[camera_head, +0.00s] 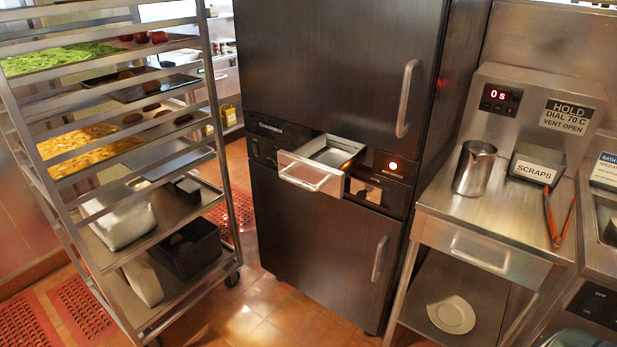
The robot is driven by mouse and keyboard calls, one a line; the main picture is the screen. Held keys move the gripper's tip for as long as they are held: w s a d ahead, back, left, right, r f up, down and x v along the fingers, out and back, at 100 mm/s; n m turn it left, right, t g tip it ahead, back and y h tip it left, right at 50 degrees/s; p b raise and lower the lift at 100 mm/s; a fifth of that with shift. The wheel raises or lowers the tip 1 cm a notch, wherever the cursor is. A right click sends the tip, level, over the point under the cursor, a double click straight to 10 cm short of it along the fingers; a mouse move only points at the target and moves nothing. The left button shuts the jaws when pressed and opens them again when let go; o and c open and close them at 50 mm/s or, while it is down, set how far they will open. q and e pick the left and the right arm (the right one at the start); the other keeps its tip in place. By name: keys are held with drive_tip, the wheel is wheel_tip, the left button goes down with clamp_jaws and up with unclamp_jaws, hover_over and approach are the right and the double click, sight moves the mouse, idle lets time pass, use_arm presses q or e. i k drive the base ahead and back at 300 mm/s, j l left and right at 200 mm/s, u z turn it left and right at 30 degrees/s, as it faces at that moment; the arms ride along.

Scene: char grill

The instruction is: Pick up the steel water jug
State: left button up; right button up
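The steel water jug (474,169) stands upright on the steel counter (436,194) at the right. It is shiny, with a spout at its rim and a handle on its right side. Neither of my grippers shows in the head view, so I cannot see whether they are open or shut.
A scraps bin (538,165) and red tongs (557,215) are right of the jug. Left of the counter, a dark oven cabinet (325,75) has its small drawer (311,172) pulled out. A tray rack (222,150) stands at the left. Floor shows in front of the cabinet.

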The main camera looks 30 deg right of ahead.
sight(477, 158)
drive_tip(key=z, duration=1.95)
